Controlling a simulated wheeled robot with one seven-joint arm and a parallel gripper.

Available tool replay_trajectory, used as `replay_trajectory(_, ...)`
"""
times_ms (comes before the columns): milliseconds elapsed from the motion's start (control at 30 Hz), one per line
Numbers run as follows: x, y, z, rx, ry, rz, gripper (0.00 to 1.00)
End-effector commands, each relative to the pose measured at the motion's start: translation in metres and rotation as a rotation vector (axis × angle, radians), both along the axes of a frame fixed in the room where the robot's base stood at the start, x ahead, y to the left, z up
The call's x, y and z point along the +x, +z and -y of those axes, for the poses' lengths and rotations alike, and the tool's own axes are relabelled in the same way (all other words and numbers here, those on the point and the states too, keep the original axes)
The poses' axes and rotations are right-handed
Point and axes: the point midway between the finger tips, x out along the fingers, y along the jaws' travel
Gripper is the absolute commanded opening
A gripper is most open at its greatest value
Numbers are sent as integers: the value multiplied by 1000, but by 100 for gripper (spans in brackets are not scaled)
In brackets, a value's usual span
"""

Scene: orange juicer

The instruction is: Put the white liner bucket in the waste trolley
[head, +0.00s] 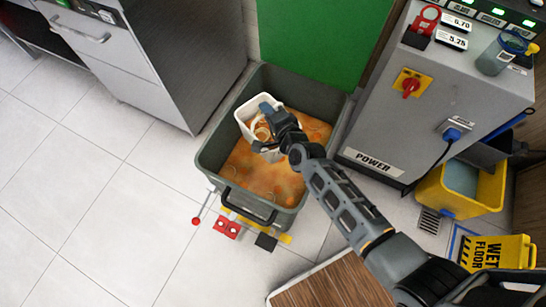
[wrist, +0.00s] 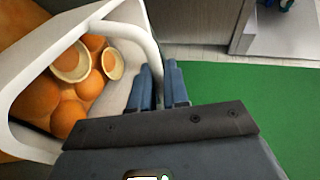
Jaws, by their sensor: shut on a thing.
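The waste trolley (head: 207,158) is a dark grey open tub with orange peel and pulp (head: 250,178) inside. The white liner bucket (head: 246,124) is over the back left part of its opening; I cannot tell whether it hangs or rests on the pulp. My gripper (head: 268,147) is at the bucket's right side. In the wrist view, the fingers (wrist: 159,88) are shut on the bucket's white handle (wrist: 146,42). The bucket's white wall (wrist: 50,43) surrounds orange halves and peels (wrist: 88,85). My gripper hides part of the bucket in the head view.
A grey power cabinet (head: 430,120) stands right of the trolley, and a steel cabinet (head: 150,55) is at the back left. A green panel (head: 320,40) is behind. A yellow mop bucket (head: 460,190) and wet floor sign (head: 500,252) are at right. Tiled floor at left is clear.

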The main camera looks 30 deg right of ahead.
Motion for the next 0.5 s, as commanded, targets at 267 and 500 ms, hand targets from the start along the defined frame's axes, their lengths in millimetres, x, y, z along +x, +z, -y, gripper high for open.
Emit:
replay_trajectory(267, -1, -22, -14, -11, 0, -2, 0)
replay_trajectory(500, 0, -59, -14, -11, 2, -2, 0)
